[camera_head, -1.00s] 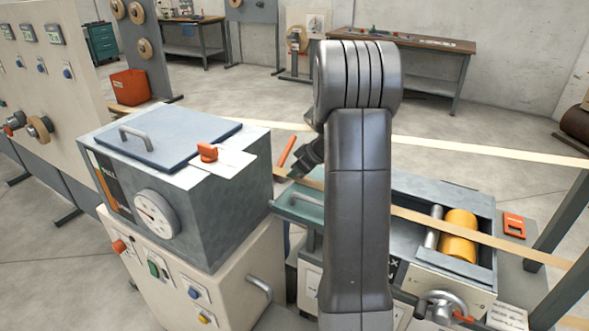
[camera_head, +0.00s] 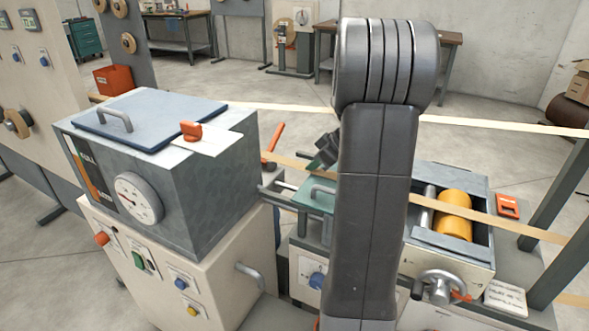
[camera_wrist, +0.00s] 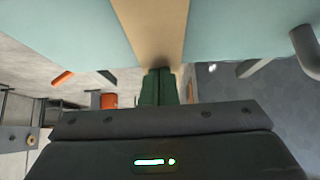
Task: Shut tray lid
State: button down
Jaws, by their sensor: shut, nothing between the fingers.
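The teal tray lid (camera_head: 316,196) with a grey handle (camera_head: 322,189) is on the right-hand machine, partly hidden by my arm. Bare rails show at its left. Right of my arm, the tray (camera_head: 492,195) is open, with a yellow roll (camera_head: 455,214) in view. My gripper's dark wrist shows left of my arm, above the lid; its fingers are hidden there. In the wrist view, my gripper (camera_wrist: 160,72) is shut and empty, its green fingers against a background of teal lid (camera_wrist: 235,30) and tan strip. The handle (camera_wrist: 305,50) is at the right. Contact cannot be told.
A tan strip (camera_head: 490,222) runs across the tray. A grey box (camera_head: 215,180) with a blue cover, gauge and orange knob stands left. A handwheel (camera_head: 440,286) and an orange-handled lever (camera_head: 274,138) stick out nearby. A post (camera_head: 550,215) stands at the right.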

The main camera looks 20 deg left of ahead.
aim_at(326, 174)
jog(key=d, duration=0.3)
jog(key=d+b, duration=0.1)
jog(key=d, duration=0.1)
jog(key=shift+s+d, duration=0.1)
jog(key=shift+s, duration=0.3)
